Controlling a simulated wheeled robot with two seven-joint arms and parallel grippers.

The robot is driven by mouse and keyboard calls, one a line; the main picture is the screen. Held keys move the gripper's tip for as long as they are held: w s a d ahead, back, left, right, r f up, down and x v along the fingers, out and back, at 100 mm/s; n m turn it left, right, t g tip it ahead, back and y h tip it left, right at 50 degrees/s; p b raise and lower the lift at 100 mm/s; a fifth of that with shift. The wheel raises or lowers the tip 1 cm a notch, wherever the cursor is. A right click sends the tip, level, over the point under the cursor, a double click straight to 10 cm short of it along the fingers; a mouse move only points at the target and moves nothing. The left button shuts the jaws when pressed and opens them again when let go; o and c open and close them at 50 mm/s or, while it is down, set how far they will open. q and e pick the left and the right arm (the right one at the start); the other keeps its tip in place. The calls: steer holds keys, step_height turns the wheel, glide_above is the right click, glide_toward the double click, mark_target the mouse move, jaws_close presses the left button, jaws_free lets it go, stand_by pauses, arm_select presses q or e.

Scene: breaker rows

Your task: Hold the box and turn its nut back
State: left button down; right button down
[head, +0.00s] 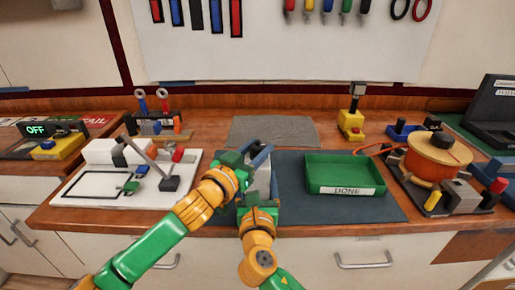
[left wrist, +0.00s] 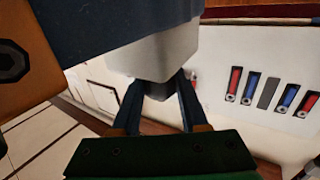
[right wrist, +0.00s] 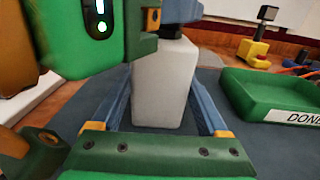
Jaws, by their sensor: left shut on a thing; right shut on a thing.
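The light grey box (head: 263,183) stands upright on the dark mat, partly hidden by my grippers. It shows clearly in the right wrist view (right wrist: 160,95), with a dark nut (right wrist: 170,31) on its top. My right gripper (right wrist: 160,80) is shut on the box, one blue finger along each side. My left gripper (head: 254,157) is above it, shut on the nut. In the left wrist view the dark nut (left wrist: 158,91) is between its blue fingers, against the box (left wrist: 155,50). The nut's thread and exact turn are hidden.
A green tray (head: 344,160) marked DONE stands right of the box. A white board with a lever (head: 85,185) lies to the left. An orange round pot (head: 433,158) is at the far right. A grey pad (head: 272,129) lies behind. The mat between box and tray is clear.

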stand_by(0.3)
arm_select(q)
steer(key=shift+c, duration=2.1)
jaws_free()
steer(key=v, duration=1.2)
steer(key=shift+d+f, duration=0.1)
arm_select(e)
jaws_free()
